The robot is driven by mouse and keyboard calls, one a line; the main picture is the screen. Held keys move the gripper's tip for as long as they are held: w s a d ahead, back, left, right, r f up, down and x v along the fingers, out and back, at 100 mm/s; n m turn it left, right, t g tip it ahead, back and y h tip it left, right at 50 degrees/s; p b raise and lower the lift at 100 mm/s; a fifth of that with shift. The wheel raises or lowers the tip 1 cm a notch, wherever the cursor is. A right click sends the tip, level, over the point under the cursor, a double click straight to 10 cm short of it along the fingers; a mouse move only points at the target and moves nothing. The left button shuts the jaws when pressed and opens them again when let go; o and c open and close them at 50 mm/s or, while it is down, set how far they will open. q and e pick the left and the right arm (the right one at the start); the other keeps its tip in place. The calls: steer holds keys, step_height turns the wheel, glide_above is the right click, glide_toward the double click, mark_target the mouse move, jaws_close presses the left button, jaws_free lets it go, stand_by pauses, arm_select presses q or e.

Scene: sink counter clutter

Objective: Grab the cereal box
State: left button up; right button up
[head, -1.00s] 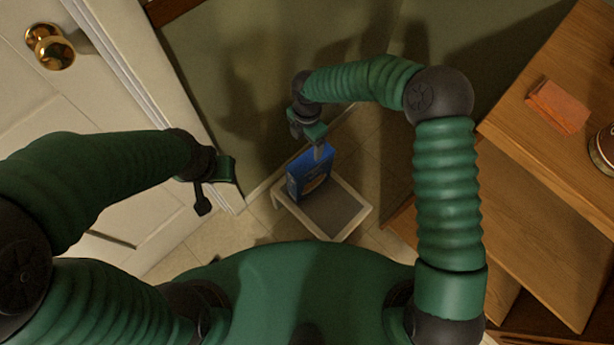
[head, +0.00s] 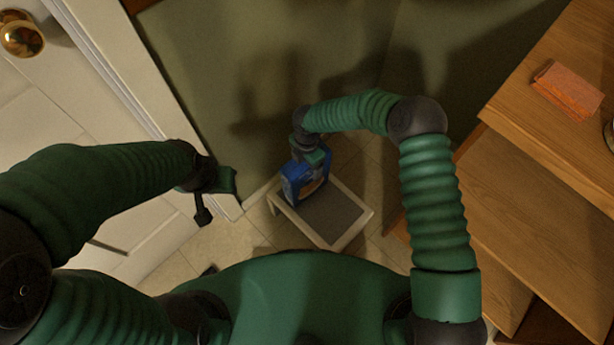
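The cereal box (head: 293,190) is blue and stands upright on the far left part of a small pale stool (head: 352,229) with a grey top. My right gripper (head: 312,164) is at the top of the box, with its fingers down over the upper edge. The gripper and arm hide part of the box's top, and I cannot tell whether the fingers are closed on it. My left gripper (head: 213,203) is to the left of the box, empty and clear of it, with its fingers apart.
A white door (head: 70,110) with a brass knob (head: 22,36) is on the left. A wooden counter (head: 540,140) with an orange cloth (head: 568,90) is on the right. A green wall stands behind the stool. Tiled floor shows around the stool.

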steer(key=shift+a, duration=0.3)
steer(key=c, duration=0.7)
steer(key=shift+d, duration=0.15)
jaws_close()
steer(key=shift+r, duration=0.1)
